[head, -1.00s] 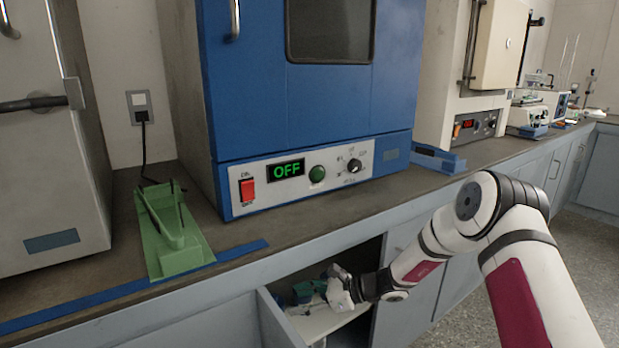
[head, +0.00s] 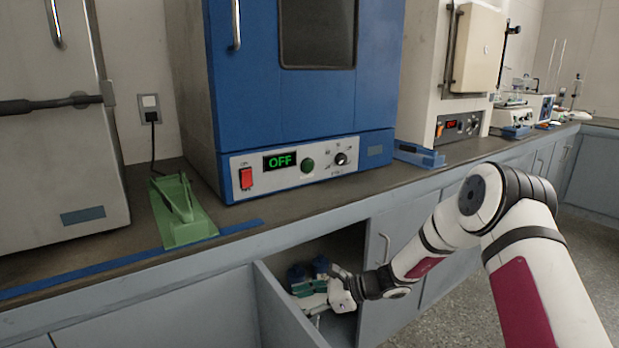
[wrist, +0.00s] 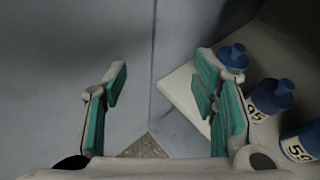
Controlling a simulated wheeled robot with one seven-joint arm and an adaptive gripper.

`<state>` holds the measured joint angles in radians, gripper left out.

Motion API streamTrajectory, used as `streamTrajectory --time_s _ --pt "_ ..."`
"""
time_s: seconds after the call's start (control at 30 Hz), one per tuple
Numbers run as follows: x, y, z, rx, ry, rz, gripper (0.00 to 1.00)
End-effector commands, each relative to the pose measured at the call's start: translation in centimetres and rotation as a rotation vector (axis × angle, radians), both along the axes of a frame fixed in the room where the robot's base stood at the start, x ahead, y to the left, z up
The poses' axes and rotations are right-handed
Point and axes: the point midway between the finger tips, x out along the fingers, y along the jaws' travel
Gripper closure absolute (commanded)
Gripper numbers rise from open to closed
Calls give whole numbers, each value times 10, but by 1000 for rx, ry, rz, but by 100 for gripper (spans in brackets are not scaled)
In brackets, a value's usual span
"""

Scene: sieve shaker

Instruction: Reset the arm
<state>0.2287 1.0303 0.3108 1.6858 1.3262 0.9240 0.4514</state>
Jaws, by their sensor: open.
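My gripper (head: 322,292) is low in front of the counter, at the open cabinet below the blue oven. In the wrist view my gripper (wrist: 160,100) is open, with its teal finger pads wide apart and nothing between them. Several blue-capped bottles (wrist: 272,96) with number labels stand just right of the right finger, on a pale shelf (wrist: 180,88). In the head view, blue shapes that look like these bottles (head: 298,272) show beside the gripper, partly hidden by it.
The open cabinet door (head: 285,310) stands left of my gripper. Above, the counter (head: 290,203) carries the blue oven (head: 285,110), its display reading OFF, a green stand (head: 182,212) and a blue tray (head: 420,155). Open floor (head: 455,295) lies at right.

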Motion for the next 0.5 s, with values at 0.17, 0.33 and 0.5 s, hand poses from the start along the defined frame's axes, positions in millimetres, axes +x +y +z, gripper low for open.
streamTrajectory --time_s 0.17,0.33,0.5 --pt "-9 -2 20 -48 -59 58 47" --pt "-22 -6 47 -114 -137 136 47" --pt "-44 -14 83 -214 -249 246 47"
